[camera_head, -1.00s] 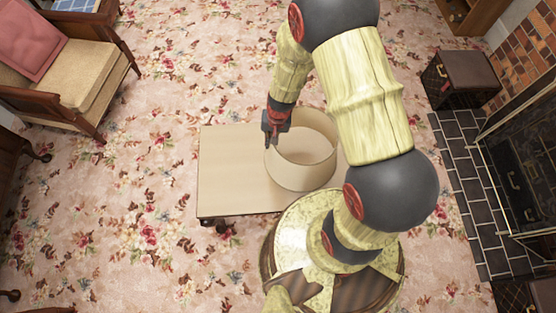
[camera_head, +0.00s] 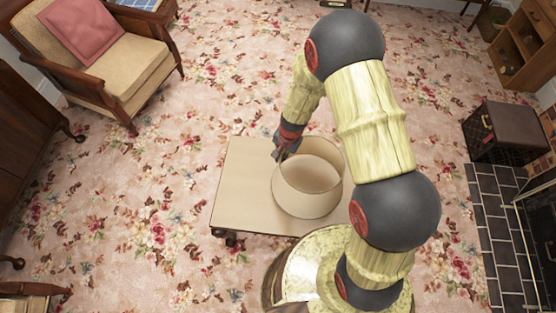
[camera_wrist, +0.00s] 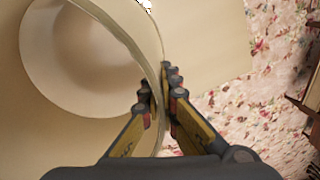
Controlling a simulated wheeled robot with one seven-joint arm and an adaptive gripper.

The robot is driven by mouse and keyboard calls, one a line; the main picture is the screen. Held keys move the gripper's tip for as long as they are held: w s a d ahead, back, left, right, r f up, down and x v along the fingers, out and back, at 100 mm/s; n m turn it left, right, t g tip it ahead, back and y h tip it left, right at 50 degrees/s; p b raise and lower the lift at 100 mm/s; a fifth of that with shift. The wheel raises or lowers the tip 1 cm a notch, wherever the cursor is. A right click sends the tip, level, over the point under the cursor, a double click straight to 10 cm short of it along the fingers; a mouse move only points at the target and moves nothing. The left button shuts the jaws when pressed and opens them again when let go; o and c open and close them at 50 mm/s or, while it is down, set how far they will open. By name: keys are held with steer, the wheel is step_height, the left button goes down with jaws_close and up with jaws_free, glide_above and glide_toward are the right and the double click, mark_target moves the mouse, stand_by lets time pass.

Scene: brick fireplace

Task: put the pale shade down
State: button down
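The pale shade (camera_head: 308,203), a wide round open-ended ring, is over the small tan table (camera_head: 240,190), toward the right part of its top. My gripper (camera_head: 284,152) is at the shade's upper left rim. In the wrist view the two fingers (camera_wrist: 164,95) stand on either side of the shade's thin wall (camera_wrist: 85,65), close together and shut on it. The shade looks upright. I cannot tell whether its lower rim touches the table top. My arm covers part of the table's right side.
The table's left part is bare. An armchair with a pink cushion (camera_head: 83,30) stands at the upper left. A dark box (camera_head: 508,130) and the black-tiled hearth (camera_head: 495,225) are at the right. Flowered carpet lies open left of and beyond the table.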

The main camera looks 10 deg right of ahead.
steer(key=shift+w+a+f+b, duration=0.2)
steer(key=shift+w+f+b, duration=0.2)
steer(key=shift+f, duration=0.65)
steer(key=shift+w+a+f+b, duration=0.2)
steer(key=shift+w+f, duration=0.3)
steer(key=shift+f, duration=0.5)
steer(key=shift+w+a+f+b, duration=0.15)
steer(key=shift+w+f+b, duration=0.3)
steer(key=shift+f, duration=0.6)
steer(key=shift+f, duration=0.2)
steer(key=c, duration=2)
jaws_free()
steer(key=shift+c, duration=0.2)
steer(key=shift+r, duration=0.1)
